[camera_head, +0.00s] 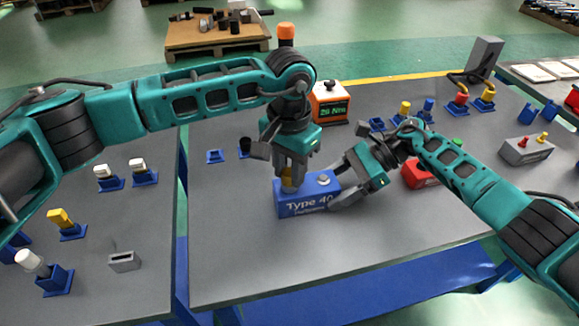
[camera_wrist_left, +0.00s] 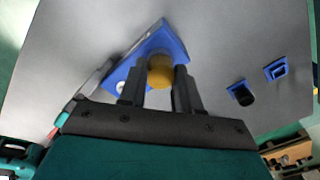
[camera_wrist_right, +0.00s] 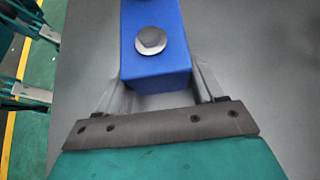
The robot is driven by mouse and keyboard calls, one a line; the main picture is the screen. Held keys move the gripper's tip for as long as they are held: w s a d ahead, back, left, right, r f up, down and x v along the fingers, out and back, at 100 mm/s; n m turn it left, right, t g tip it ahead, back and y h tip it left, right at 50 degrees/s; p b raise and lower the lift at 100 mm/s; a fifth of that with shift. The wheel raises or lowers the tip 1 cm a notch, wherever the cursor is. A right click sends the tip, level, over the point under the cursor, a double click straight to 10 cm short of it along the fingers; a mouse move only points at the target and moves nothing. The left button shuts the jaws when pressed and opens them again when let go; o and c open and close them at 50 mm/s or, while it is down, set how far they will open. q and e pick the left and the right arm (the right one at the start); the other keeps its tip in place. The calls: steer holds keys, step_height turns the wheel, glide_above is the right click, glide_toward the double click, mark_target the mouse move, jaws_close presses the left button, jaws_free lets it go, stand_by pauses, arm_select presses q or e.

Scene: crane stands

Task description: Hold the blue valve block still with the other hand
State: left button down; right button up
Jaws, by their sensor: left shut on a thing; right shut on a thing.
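The blue valve block (camera_head: 308,202), labelled "Type 40", sits on the grey table in the middle of the head view. My left gripper (camera_head: 290,180) comes down from above and is shut on the yellow knob on the block's left part; the knob (camera_wrist_left: 161,71) shows between its fingers in the left wrist view. My right gripper (camera_head: 341,187) is shut on the right end of the block, with one finger on either side of the blue body (camera_wrist_right: 155,45) in the right wrist view. A round silver cap (camera_wrist_right: 150,40) on the block's top is uncovered.
A red block (camera_head: 420,175) lies behind my right arm, and a grey block (camera_head: 526,149) with red and yellow knobs stands further right. An orange display unit (camera_head: 330,102) reading "26 Nm" stands behind. The table front (camera_head: 250,260) is clear.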

arm_select(q)
steer(key=c, duration=0.7)
jaws_free()
steer(key=shift+c, duration=0.8)
steer(key=n, duration=1.8)
steer(key=shift+n, duration=0.4)
steer(key=n, duration=0.7)
